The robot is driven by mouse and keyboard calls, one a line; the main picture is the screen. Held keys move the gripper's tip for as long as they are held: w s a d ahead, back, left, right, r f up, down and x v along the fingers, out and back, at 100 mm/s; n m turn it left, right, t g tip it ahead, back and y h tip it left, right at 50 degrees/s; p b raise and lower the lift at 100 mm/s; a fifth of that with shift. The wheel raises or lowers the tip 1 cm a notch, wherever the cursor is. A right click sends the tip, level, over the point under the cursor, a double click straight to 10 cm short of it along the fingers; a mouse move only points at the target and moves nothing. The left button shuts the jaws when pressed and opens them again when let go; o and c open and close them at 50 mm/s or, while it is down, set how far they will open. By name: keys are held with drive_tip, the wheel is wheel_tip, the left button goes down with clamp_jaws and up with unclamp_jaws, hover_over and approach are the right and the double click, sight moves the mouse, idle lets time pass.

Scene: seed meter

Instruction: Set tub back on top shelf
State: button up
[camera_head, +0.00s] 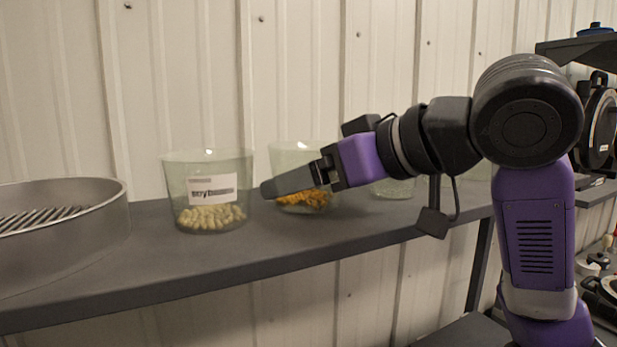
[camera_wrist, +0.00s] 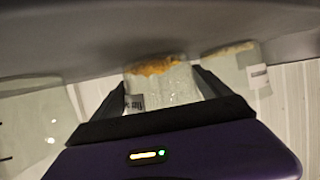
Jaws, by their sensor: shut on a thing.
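A clear tub with orange contents (camera_head: 292,157) is at the grey shelf (camera_head: 230,259), upright, between two other tubs. My gripper (camera_head: 287,182) reaches in from the right, and its near finger crosses the front of this tub. In the wrist view, which is upside down, the same tub (camera_wrist: 165,85) sits between both fingers (camera_wrist: 160,82), with a small label near one finger. My gripper is shut on it. The tub's base appears at shelf level; whether it touches the shelf is hard to tell. The far finger is hidden in the head view.
A labelled tub of pale seeds (camera_head: 208,190) stands close on the left. Another clear tub (camera_head: 393,188) stands on the right, partly behind my arm. A round metal sieve (camera_head: 75,240) is at the far left. The corrugated wall (camera_head: 200,80) is close behind.

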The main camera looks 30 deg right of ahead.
drive_tip(key=shift+f, duration=0.2)
drive_tip(key=o, duration=1.2)
drive_tip(key=shift+c, duration=0.2)
drive_tip(key=shift+r, duration=0.1)
drive_tip(key=shift+s+r, duration=0.1)
drive_tip(key=shift+r, duration=0.1)
drive_tip(key=b+v, duration=0.2)
drive_tip(key=v, duration=0.9)
drive_tip(key=shift+s+d+r, duration=0.1)
drive_tip(key=shift+s+d, duration=0.1)
drive_tip(key=shift+s, duration=0.1)
